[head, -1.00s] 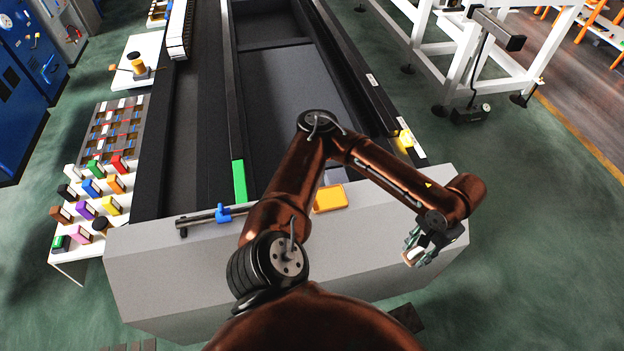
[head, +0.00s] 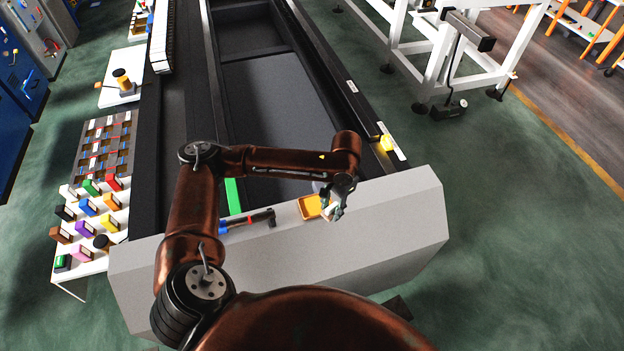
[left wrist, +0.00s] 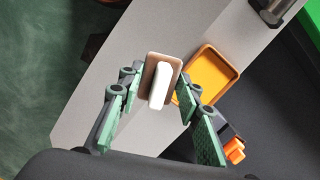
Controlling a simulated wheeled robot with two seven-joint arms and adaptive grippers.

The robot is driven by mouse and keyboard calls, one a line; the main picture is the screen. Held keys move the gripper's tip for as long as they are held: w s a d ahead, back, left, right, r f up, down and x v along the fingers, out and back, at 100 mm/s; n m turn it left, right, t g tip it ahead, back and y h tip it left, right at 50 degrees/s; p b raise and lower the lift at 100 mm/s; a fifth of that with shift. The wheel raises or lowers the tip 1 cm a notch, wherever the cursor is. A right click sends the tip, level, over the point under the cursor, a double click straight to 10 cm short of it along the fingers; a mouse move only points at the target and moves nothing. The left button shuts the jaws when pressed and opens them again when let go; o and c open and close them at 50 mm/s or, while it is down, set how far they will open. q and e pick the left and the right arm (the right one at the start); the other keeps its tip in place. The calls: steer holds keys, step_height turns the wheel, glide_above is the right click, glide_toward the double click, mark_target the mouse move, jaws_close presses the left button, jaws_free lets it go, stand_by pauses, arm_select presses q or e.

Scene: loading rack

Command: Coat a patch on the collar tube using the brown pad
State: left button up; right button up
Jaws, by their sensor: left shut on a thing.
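My left gripper (head: 336,207) is shut on the brown pad, a brown plate with a white handle (left wrist: 160,83) seen between the green fingers in the left wrist view. It holds the pad beside and partly over the edge of the orange tray (head: 308,206), above the grey bench end. The left wrist view shows one end of the tube (left wrist: 272,9). My right gripper is not in view.
The grey bench end (head: 270,270) is clear in front of the tray. A white side table at the left holds several coloured blocks (head: 88,207). A yellow part (head: 387,143) sits on the dark rail. A white frame (head: 440,70) stands at the right.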

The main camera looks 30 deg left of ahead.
mark_target(315, 206)
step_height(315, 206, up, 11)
steer(key=p, duration=0.9)
arm_select(q)
steer(key=w+a+m, duration=0.1)
steer(key=a, duration=0.1)
steer(key=w+a+f+m+b, duration=0.1)
steer(key=a+m, duration=0.1)
steer(key=a, duration=0.1)
steer(key=w+a+m+b, duration=0.1)
steer(key=a, duration=0.1)
steer(key=shift+w+a+f+m+y, duration=0.25)
steer(key=shift+w+a+m+y, duration=0.05)
steer(key=shift+w+a+m, duration=0.1)
step_height(315, 206, down, 4)
steer(key=b, duration=0.5)
steer(key=shift+r, duration=0.25)
steer(key=shift+f+b, duration=0.5)
steer(key=shift+b, duration=0.3)
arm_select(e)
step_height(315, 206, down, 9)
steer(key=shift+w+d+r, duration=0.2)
arm_select(q)
steer(key=shift+r, duration=0.1)
steer(key=shift+f, duration=0.25)
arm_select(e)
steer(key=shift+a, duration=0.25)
arm_select(q)
steer(key=shift+f, duration=0.3)
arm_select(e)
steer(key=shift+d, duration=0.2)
